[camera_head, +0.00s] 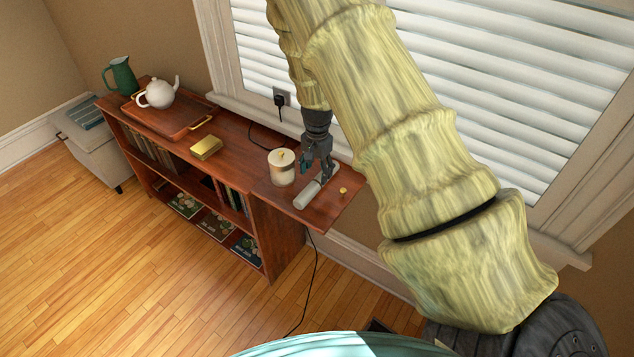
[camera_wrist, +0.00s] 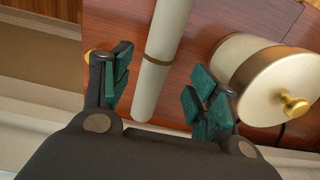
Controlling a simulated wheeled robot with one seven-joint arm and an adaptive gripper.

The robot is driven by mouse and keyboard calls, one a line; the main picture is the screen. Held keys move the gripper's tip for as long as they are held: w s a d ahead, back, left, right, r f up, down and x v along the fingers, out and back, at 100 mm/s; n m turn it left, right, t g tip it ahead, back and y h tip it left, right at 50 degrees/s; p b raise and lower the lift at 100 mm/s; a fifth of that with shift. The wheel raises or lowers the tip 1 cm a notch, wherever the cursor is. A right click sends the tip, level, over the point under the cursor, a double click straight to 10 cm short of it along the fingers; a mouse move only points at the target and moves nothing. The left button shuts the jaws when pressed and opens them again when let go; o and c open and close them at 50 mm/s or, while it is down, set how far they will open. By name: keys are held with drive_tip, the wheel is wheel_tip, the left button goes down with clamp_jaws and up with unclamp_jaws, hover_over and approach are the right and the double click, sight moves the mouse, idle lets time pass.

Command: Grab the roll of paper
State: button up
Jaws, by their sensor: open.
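The roll of paper (camera_head: 307,194) is a pale cylinder with a thin brown band, lying on the right end of the wooden shelf top. In the wrist view the roll (camera_wrist: 167,40) runs from the top edge down between my two fingers. My gripper (camera_head: 316,174) is over the far part of the roll and hides some of it. In the wrist view my gripper (camera_wrist: 160,95) is open, with one green-padded finger on each side of the roll. Neither finger clearly touches it.
A cream canister (camera_head: 282,168) with a gold knob stands close left of the roll; it also shows beside the right finger in the wrist view (camera_wrist: 236,60). A small yellow knob (camera_head: 343,190) lies to the right. A gold box (camera_head: 206,148) and tray (camera_head: 165,123) are farther left.

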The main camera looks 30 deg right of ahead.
sight(316, 180)
drive_tip(key=shift+s+f+p, duration=0.25)
drive_tip(key=shift+f+p, duration=0.05)
drive_tip(key=shift+f, duration=0.1)
drive_tip(key=shift+w+a+f+p, duration=0.1)
drive_tip(key=shift+f+p, duration=0.75)
drive_tip(key=shift+f, duration=1.45)
drive_tip(key=c, duration=1.1)
